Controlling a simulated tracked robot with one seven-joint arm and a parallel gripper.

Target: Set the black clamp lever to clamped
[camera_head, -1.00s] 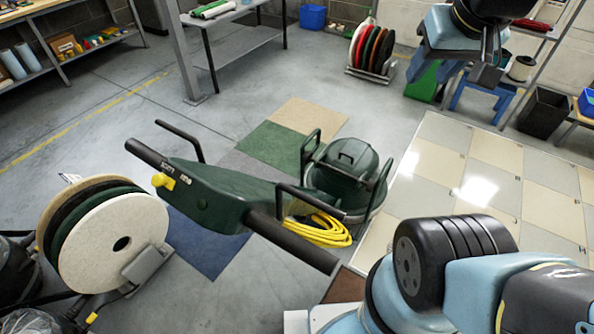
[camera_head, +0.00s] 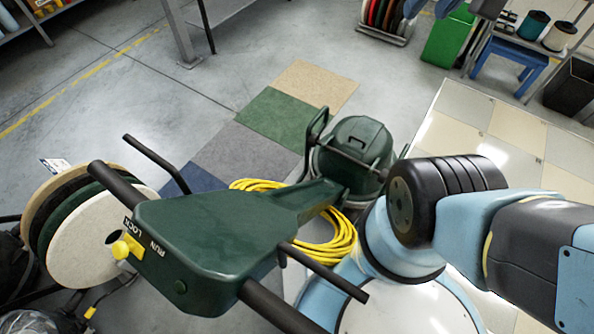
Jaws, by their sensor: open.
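A dark green floor buffer stands in the middle, with a round motor housing (camera_head: 362,140) and a long green handle head (camera_head: 215,225). Two black bar levers show beside its black grips, a left lever (camera_head: 155,163) and a right lever (camera_head: 325,272).
A yellow cable (camera_head: 330,240) is coiled beside the buffer. A reel of round pads (camera_head: 100,230) stands at left, a pad rack (camera_head: 385,20) at the back. Carpet tiles (camera_head: 255,140) lie behind. A green bin (camera_head: 450,35) and blue stool (camera_head: 510,62) stand at upper right.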

